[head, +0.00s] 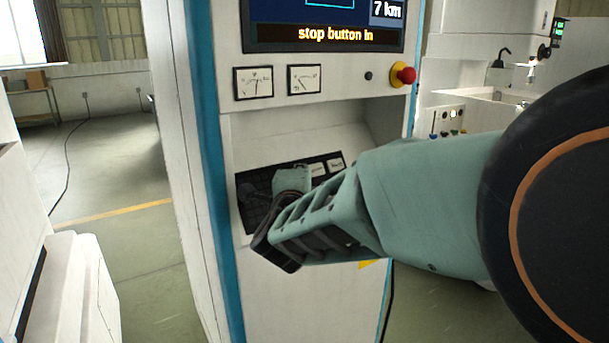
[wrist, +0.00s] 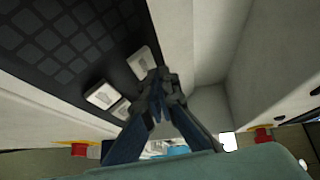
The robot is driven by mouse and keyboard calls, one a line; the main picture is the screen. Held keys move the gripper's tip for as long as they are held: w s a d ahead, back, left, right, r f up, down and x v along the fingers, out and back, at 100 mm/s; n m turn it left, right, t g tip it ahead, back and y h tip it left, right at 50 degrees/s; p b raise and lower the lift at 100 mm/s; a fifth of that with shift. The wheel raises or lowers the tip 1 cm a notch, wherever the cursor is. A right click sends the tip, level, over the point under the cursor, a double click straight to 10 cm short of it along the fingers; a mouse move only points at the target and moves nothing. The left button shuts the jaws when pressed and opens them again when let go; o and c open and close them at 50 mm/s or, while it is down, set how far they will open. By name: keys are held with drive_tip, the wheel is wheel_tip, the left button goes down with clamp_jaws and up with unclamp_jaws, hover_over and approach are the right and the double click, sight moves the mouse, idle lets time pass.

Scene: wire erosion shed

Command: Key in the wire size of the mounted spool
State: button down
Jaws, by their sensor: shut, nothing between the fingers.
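In the head view a black keypad (head: 249,186) lies on the sloped shelf of a white console, with white keys (head: 317,169) along its far right edge. My arm covers much of it. In the wrist view the dark keypad (wrist: 75,35) fills the upper left, with white keys (wrist: 105,95) at its edge. My gripper (wrist: 160,80) is shut and empty, its tips appearing close to one white key (wrist: 140,62); I cannot tell whether they touch. The screen (head: 330,14) reads "stop button in" and "7 km"; its top is cut off. No spool is identifiable.
A red stop button (head: 406,75) sticks out at the console's right, beside a small black knob (head: 368,76). Two dial gauges (head: 253,82) sit under the screen. A recess wall rises behind the keypad. Open floor (head: 120,165) lies to the left.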

drive_tip(key=shift+s+d, duration=0.1)
drive_tip(key=shift+s+d+r+p, duration=0.25)
drive_tip(key=shift+s+d+r, duration=0.35)
drive_tip(key=shift+s+r, duration=0.25)
drive_tip(key=shift+s+d+r+p, duration=0.2)
drive_tip(key=shift+s+d+r, duration=0.35)
drive_tip(key=shift+s+r, duration=0.3)
idle(0.7)
drive_tip(key=shift+w+a+f, duration=0.1)
drive_tip(key=shift+f, duration=0.2)
idle(0.6)
drive_tip(key=p, duration=0.5)
drive_tip(key=shift+w+a, duration=0.15)
drive_tip(key=shift+w, duration=0.2)
drive_tip(key=shift+s+p, duration=0.1)
drive_tip(key=shift+p, duration=0.65)
